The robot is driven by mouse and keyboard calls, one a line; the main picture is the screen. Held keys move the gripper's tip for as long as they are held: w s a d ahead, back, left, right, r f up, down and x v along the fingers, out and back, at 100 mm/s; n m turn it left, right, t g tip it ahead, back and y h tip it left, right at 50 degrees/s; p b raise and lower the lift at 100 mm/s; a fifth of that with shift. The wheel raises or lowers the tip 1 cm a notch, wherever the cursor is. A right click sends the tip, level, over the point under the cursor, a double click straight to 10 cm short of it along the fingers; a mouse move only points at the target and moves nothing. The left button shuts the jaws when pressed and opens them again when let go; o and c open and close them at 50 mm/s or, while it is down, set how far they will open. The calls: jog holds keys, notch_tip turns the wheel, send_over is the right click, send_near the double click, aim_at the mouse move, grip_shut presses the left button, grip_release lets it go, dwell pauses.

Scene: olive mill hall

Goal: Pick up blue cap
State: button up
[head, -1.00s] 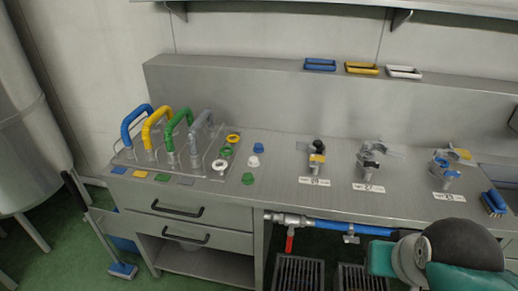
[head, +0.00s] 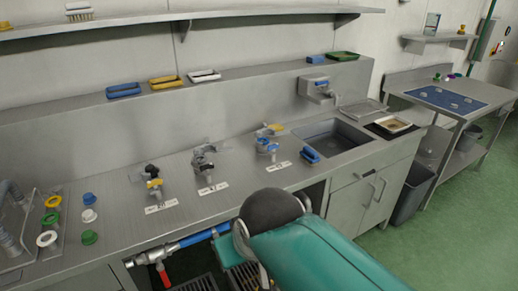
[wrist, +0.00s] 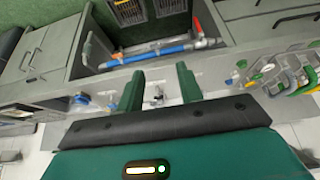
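The blue cap (head: 88,198) is a small round cap standing on the steel counter (head: 120,222) near the left edge of the head view. It is at the back of a short row, with a white cap (head: 88,215) and a green cap (head: 89,237) in front of it. My gripper (wrist: 160,88) shows in the wrist view with its two green fingers apart and nothing between them. It is over the counter by the valves, well away from the blue cap. The fingers are out of the head view, where only my arm shows.
Coloured rings, including a white ring (head: 47,239), lie left of the caps. Several valves, one with a yellow handle (head: 154,184), rise from the counter to their right. A blue brush (head: 310,156) lies near the sink (head: 335,135). A shelf (head: 150,27) overhangs the counter.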

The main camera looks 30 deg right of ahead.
jog(key=shift+o, duration=0.4)
jog(key=o, duration=0.4)
jog(key=shift+o, duration=0.2)
jog(key=shift+w+r, duration=0.1)
